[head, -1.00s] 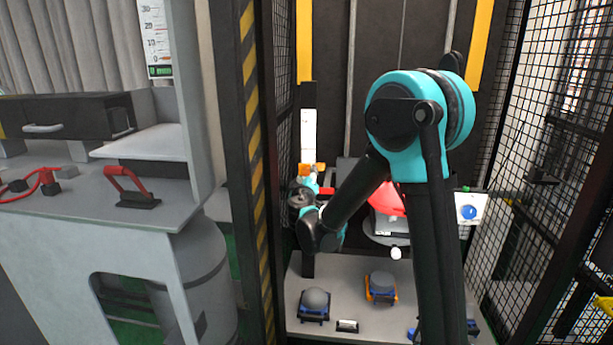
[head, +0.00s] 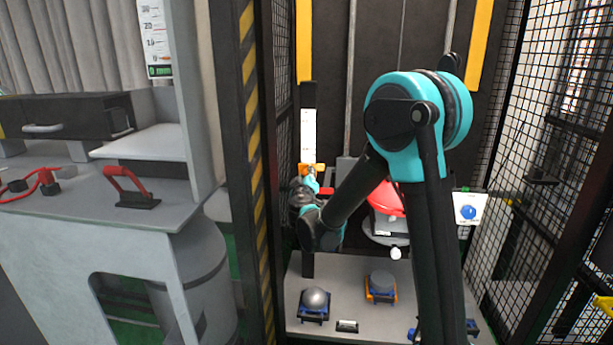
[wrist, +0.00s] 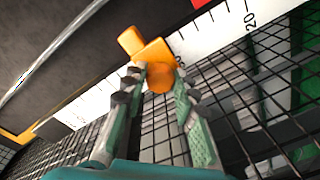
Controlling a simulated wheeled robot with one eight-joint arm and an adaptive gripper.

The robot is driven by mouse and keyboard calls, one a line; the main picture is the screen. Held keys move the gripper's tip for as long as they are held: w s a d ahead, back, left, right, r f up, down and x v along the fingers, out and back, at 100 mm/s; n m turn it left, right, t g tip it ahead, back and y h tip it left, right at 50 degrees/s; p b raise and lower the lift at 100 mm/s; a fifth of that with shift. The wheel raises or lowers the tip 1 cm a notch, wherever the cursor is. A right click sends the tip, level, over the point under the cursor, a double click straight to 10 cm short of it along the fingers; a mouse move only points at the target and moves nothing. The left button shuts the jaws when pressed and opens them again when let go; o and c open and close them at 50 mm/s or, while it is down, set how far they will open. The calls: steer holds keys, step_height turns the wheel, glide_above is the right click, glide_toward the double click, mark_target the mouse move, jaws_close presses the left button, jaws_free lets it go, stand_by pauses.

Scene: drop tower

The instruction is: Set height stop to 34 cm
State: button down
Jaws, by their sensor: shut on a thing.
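The height stop is an orange slider on a white upright scale (head: 308,130) at the back left of the tower. In the wrist view the orange stop (wrist: 153,50) sits across the scale (wrist: 218,30), with its round knob between my fingertips. My gripper (wrist: 160,78) is shut on that knob. The number 20 is readable toward the upper right of the wrist view. A number beside the stop is partly hidden, so I cannot read the setting. In the head view my arm and wrist partly cover the stop (head: 305,169).
Wire mesh walls (head: 545,110) and a striped post (head: 252,110) flank my arm closely. A workbench stands left.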

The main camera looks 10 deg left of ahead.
steer(key=shift+r, duration=2.05)
steer(key=c, duration=1.2)
jaws_free()
steer(key=s, duration=1.2)
steer(key=shift+d, duration=0.25)
